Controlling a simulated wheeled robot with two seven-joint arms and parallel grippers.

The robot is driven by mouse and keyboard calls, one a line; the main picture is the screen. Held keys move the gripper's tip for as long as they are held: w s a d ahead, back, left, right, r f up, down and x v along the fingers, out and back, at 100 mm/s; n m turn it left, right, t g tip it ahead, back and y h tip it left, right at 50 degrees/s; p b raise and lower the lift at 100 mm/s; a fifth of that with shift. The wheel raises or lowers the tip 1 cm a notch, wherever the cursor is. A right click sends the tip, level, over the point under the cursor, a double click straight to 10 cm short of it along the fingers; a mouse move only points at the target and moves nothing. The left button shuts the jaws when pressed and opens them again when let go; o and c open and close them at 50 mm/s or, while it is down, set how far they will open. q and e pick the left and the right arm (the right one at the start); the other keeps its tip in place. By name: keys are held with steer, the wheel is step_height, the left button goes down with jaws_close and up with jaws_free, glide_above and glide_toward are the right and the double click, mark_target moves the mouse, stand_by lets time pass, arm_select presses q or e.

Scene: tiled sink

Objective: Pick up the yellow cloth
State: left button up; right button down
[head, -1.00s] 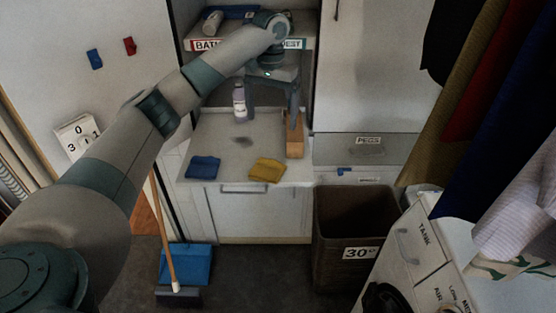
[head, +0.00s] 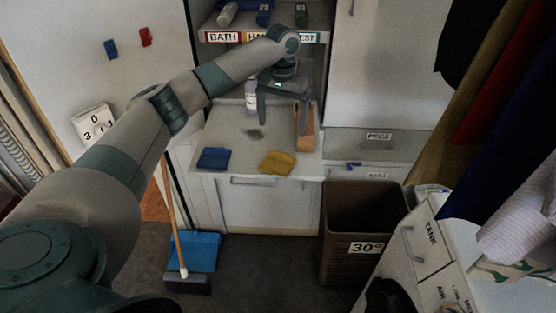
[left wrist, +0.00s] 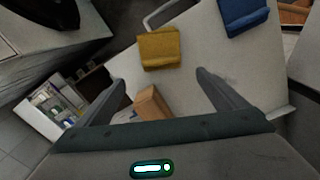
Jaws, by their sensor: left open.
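The yellow cloth (head: 278,163) lies folded near the front edge of the pale counter (head: 229,133). It also shows in the left wrist view (left wrist: 158,48), beyond and between my fingertips. My left gripper (head: 282,118) is open and empty above the back part of the counter, behind the cloth and apart from it. Its two fingers spread wide in the left wrist view (left wrist: 160,78). My right gripper is not in view.
A blue cloth (head: 213,158) lies left of the yellow one. A wooden block (head: 304,130) stands close to my gripper's right finger, and a bottle (head: 251,97) stands behind. A brown basket (head: 345,243) stands below right. The counter's front is clear between the cloths.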

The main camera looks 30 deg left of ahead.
arm_select(q)
steer(key=p, duration=0.1)
glide_above(280, 152)
steer(key=f, duration=0.6)
steer(key=shift+w+d, duration=0.15)
steer(key=shift+w, duration=0.1)
steer(key=shift+s+f+p, duration=0.15)
steer(key=shift+f+p, duration=0.45)
steer(key=shift+p, duration=0.15)
step_height(280, 152, down, 3)
steer(key=shift+s+f+p, duration=0.1)
steer(key=shift+s+p, duration=0.05)
steer(key=shift+p, duration=0.5)
steer(key=shift+f, duration=0.45)
steer(key=c, duration=1.1)
